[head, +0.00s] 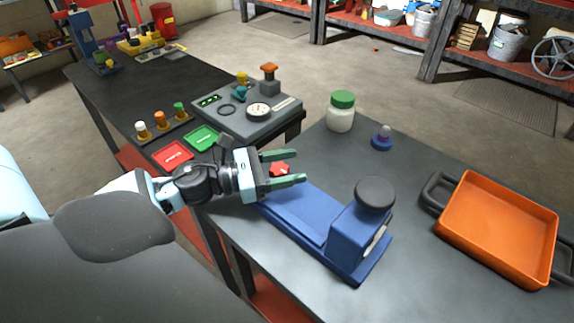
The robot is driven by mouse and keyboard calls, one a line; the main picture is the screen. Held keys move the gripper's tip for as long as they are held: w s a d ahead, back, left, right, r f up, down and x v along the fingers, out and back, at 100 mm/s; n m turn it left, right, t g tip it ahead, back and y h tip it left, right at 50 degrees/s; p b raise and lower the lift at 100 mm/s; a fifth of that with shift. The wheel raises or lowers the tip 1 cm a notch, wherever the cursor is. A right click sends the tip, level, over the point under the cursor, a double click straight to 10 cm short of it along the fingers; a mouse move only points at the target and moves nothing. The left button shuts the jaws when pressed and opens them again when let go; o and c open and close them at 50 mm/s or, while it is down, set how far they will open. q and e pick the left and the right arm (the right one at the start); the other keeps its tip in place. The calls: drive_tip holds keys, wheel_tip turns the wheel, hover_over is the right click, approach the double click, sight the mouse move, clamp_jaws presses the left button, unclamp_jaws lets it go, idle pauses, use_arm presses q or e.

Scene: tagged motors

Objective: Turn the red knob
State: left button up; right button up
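The red knob (279,169) is a small star-shaped piece near the left end of a blue device (298,217) on the dark table. My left gripper (299,166) comes in from the left with its two green-grey fingers spread apart. In this view the knob appears between the fingers, close to the lower one. I cannot tell whether the fingers touch it or how far above it they are. The knob's base is hidden by the lower finger. My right gripper is not in view.
The blue device has a tall block with a round dark top (375,194). A green-lidded jar (341,113) and a small blue-and-purple piece (382,138) stand behind. An orange tray (481,262) lies right. A grey gauge panel (232,119), red tray (172,155) and green tray (201,138) are farther left.

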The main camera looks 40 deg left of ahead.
use_arm(q)
drive_tip(key=c, duration=1)
drive_tip(key=shift+o, duration=0.2)
drive_tip(key=shift+n+t+y+p, duration=0.4)
drive_tip(key=shift+y+p, duration=0.1)
drive_tip(key=shift+p, duration=0.05)
drive_tip(key=o, duration=1)
drive_tip(key=shift+a, duration=0.1)
